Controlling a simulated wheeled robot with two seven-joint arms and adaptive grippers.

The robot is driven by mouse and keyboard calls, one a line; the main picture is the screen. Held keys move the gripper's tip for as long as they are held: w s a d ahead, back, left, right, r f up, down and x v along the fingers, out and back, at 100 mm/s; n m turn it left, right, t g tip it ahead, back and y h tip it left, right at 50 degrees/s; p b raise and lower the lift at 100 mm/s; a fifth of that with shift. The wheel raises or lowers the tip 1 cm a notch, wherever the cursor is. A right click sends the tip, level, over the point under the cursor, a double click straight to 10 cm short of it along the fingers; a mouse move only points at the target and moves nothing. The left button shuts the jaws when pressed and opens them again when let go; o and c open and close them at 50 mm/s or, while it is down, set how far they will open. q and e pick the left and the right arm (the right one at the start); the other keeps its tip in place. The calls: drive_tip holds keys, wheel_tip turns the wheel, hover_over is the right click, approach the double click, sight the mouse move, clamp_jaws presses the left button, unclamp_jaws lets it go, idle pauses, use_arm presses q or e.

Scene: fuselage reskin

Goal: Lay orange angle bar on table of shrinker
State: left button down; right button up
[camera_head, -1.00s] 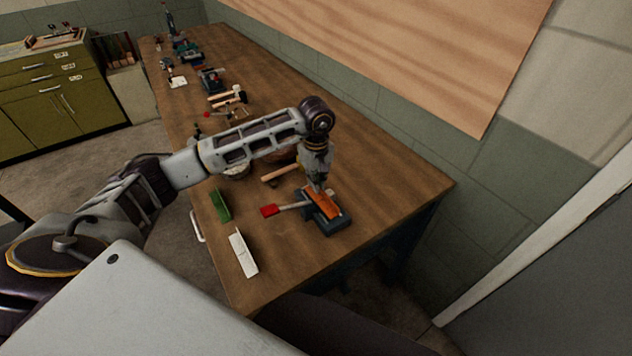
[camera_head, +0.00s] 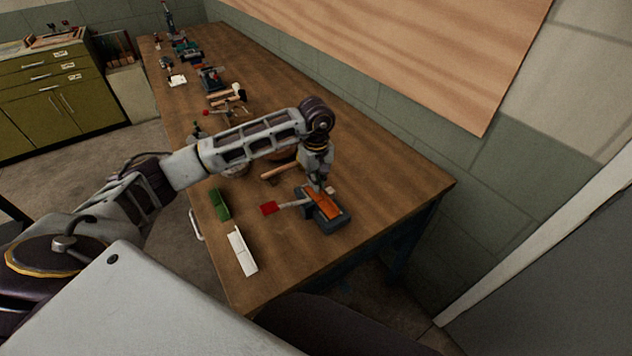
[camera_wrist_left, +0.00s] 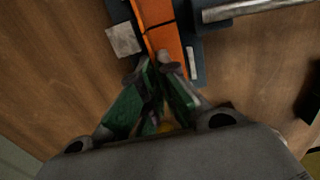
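The orange angle bar (camera_head: 323,204) lies lengthwise along the top of the shrinker (camera_head: 331,224), a dark blue-grey machine near the right end of the workbench. In the left wrist view the bar (camera_wrist_left: 156,22) runs from the top edge down to the fingertips, with the shrinker's dark body (camera_wrist_left: 193,40) beside and below it. My left gripper (camera_head: 317,183) points down at the bar's far end. In the wrist view its green fingers (camera_wrist_left: 152,68) are close together at the bar's end, one overlapping it. Whether they still pinch it is unclear. My right gripper is not in view.
A red-ended handle (camera_head: 269,208) reaches left from the shrinker. A green angle piece (camera_head: 220,204) and a white one (camera_head: 242,250) lie near the front edge of the wooden workbench (camera_head: 290,265). A hammer (camera_head: 277,172) lies behind. The bench's right end is clear.

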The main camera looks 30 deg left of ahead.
use_arm(q)
drive_tip(key=shift+f, duration=0.2)
drive_tip(key=c, duration=1.7)
unclamp_jaws()
drive_tip(key=shift+o, duration=0.7)
drive_tip(key=shift+r, duration=0.9)
wheel_tip(320, 180, up, 10)
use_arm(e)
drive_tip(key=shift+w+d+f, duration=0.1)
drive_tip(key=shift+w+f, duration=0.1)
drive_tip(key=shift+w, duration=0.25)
use_arm(q)
drive_tip(key=shift+r, duration=0.2)
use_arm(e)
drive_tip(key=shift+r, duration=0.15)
